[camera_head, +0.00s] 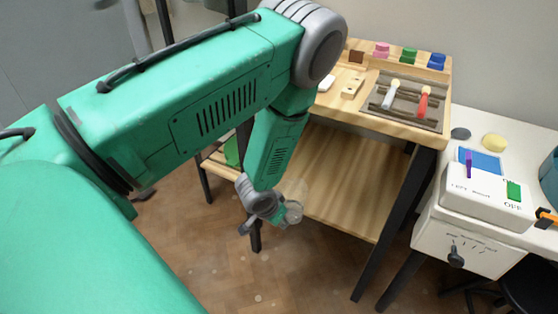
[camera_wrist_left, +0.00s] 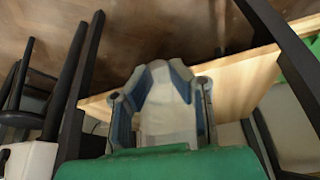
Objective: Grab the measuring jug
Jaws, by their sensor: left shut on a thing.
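My left gripper (camera_head: 277,212) hangs at the end of my green arm, in front of the wooden bench's lower shelf. It is shut on the measuring jug (camera_head: 296,191), a clear see-through vessel that shows only faintly beside the fingers. In the left wrist view the two fingers stand on either side of the pale, translucent jug (camera_wrist_left: 166,108). Much of the jug is hidden by the gripper in the head view. My right gripper is in neither view.
The wooden bench (camera_head: 340,178) has a bare lower shelf and a top with a tray of tools (camera_head: 408,101) and coloured blocks. A white table (camera_head: 463,137) at the right carries a switch box (camera_head: 487,198). Dark bench legs stand close by. Open wooden floor lies in front.

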